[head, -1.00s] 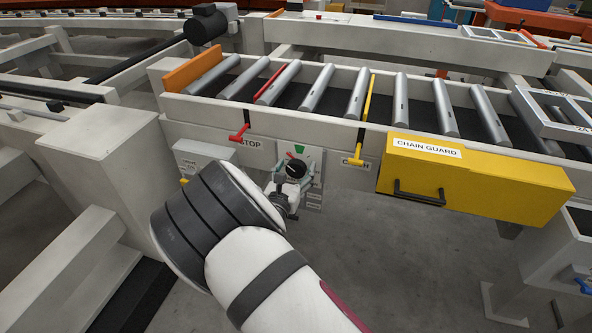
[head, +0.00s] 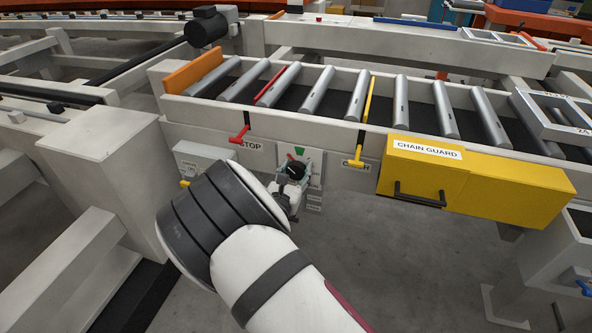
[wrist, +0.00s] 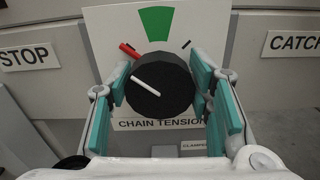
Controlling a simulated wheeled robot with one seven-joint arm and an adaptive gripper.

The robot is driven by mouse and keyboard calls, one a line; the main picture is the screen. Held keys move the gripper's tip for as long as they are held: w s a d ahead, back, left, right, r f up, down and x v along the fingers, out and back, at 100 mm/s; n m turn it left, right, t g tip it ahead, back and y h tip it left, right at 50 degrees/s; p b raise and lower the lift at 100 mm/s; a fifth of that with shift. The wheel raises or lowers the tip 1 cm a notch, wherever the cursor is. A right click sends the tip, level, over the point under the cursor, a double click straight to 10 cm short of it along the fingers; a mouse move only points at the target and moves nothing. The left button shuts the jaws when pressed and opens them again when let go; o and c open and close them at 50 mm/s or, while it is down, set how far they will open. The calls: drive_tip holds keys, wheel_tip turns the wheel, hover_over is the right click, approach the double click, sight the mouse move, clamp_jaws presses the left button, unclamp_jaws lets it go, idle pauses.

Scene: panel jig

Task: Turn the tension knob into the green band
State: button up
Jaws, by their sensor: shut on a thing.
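The tension knob (wrist: 158,84) is a black round dial on a pale panel above the label "CHAIN TENSION". Its white pointer line runs from near the middle toward the left and slightly up. The green band (wrist: 157,23) is a wedge above the knob, also visible in the head view (head: 300,152). The pointer is left of the band, outside it. A red marker (wrist: 129,50) sits at the knob's upper left. My gripper (wrist: 161,75) is shut on the knob, one teal-padded finger on each side. In the head view my gripper partly hides the panel.
A STOP label (wrist: 30,57) with a red lever (head: 239,134) is left of the panel. A CATCH label (wrist: 293,43) with a yellow lever (head: 356,155) is right. The yellow chain guard (head: 480,185) juts out farther right. Rollers lie above; open floor is below.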

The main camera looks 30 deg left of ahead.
drive_tip(key=m+b, duration=0.1)
drive_tip(key=m, duration=0.3)
drive_tip(key=shift+d+m, duration=0.1)
drive_tip(key=shift+m, duration=0.2)
drive_tip(key=m+b, duration=0.2)
drive_tip(key=m, duration=0.2)
drive_tip(key=shift+d+f+m, duration=0.1)
drive_tip(key=shift+m, duration=0.3)
drive_tip(key=shift+b, duration=0.35)
drive_tip(key=o, duration=1.1)
drive_tip(key=shift+o, duration=0.2)
drive_tip(key=v, duration=1.2)
